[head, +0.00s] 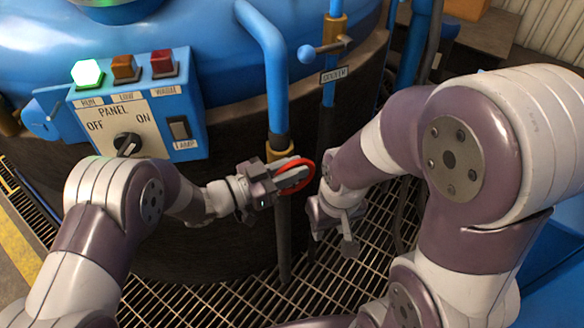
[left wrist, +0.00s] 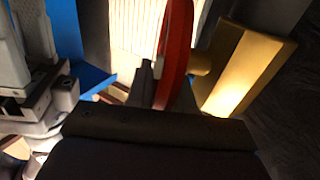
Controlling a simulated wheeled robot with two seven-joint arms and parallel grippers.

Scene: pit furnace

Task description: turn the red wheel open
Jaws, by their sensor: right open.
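The red wheel (head: 311,174) is on a pipe fitting in front of the dark furnace wall, partly hidden by my left gripper (head: 294,174). My left gripper comes in from the left and is shut on the rim of the red wheel. In the left wrist view the red wheel (left wrist: 176,50) stands edge-on between the two dark fingers, beside a brass valve body (left wrist: 250,72). My right gripper (head: 335,238) is open and empty, hanging a little right of and below the wheel over the grating.
A blue pipe (head: 277,90) runs down to the brass fitting. A control panel (head: 135,105) with a lit green lamp is at upper left. Another thin pipe (head: 328,95) with a lever (head: 322,49) and label stands right of the wheel. Floor grating (head: 230,295) lies below.

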